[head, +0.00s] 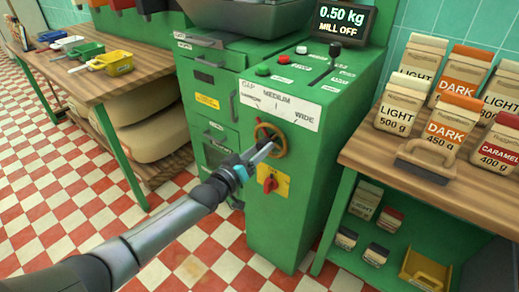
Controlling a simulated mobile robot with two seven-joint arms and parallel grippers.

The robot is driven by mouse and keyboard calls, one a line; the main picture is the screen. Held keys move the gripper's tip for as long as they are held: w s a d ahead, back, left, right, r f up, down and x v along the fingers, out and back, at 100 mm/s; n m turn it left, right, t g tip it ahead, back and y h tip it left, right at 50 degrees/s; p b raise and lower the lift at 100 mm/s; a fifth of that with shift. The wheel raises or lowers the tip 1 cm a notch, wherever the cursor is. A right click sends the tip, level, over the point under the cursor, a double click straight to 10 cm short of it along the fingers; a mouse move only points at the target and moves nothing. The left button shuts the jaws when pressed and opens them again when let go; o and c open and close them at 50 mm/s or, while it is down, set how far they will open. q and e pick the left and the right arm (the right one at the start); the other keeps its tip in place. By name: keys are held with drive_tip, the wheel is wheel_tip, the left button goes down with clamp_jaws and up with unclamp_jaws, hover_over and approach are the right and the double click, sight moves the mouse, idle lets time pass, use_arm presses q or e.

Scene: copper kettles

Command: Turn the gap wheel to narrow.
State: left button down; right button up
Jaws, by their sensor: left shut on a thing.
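The gap wheel (280,138) is a small orange-brown ring on the front of the green mill (290,210). Above it is a white gap label (281,106) reading narrow at the left, medium in the middle and wide at the right. My left gripper (264,148) reaches in from the lower left and is shut on the wheel at its lower left part. The gripper hides part of the wheel. I cannot tell clearly where its pointer stands. A display (341,20) reads 0.50 kg and mill off. My right gripper is not in view.
A red knob on a yellow plate (281,184) sits just below the wheel. Buttons (262,71) are on the mill's sloped top. A table with bags (452,124) stands at right, a wooden bench (110,84) with scoops at left. Checkered floor lies open at lower left.

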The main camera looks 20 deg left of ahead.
use_arm(q)
drive_tip(key=shift+n, duration=0.3)
drive_tip(key=shift+c, duration=1.5)
unclamp_jaws()
drive_tip(key=shift+s, duration=0.1)
drive_tip(key=p+v, duration=0.5)
drive_tip(key=v, duration=1)
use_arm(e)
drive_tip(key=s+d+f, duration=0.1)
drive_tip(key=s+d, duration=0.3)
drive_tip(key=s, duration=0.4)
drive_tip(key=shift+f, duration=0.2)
